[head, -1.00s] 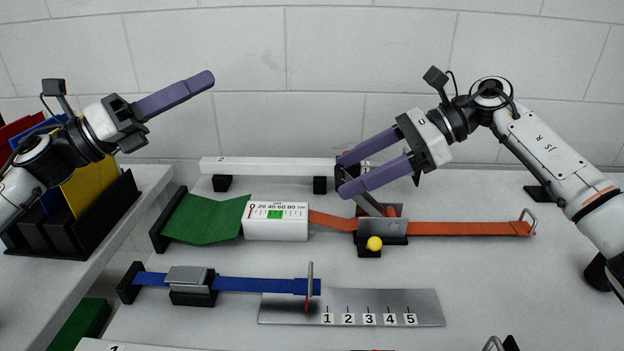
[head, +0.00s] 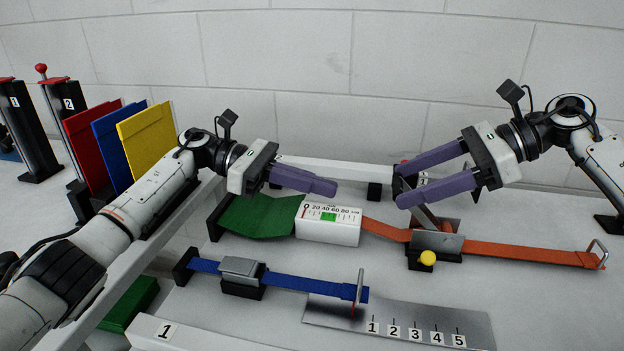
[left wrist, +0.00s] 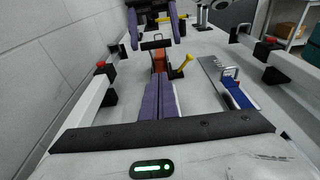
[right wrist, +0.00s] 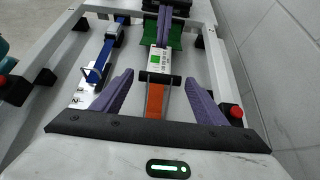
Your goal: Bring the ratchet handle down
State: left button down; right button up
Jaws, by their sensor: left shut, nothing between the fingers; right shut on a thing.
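The ratchet (head: 437,243) sits on the orange strap (head: 530,254), with a yellow knob (head: 428,258) at its front. Its grey handle (head: 424,214) stands raised, tilting up and left from the ratchet. My right gripper (head: 399,187) is shut on the upper end of the handle, its purple fingers spread across the handle's width. In the right wrist view the handle's crossbar (right wrist: 160,78) shows between the fingertips. My left gripper (head: 328,188) is shut and empty, above and behind the white gauge box (head: 328,225), left of the handle.
A blue strap with a buckle (head: 240,270) and a numbered metal plate (head: 400,322) lie in front. A white rail (head: 335,167) runs behind. Red, blue and yellow panels (head: 148,140) stand at the left. Clear table lies between the two straps.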

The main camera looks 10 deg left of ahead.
pick_arm(q)
jog(key=x, duration=0.6)
jog(key=d+r, duration=0.2)
jog(key=d, duration=0.1)
jog(key=shift+r, duration=0.15)
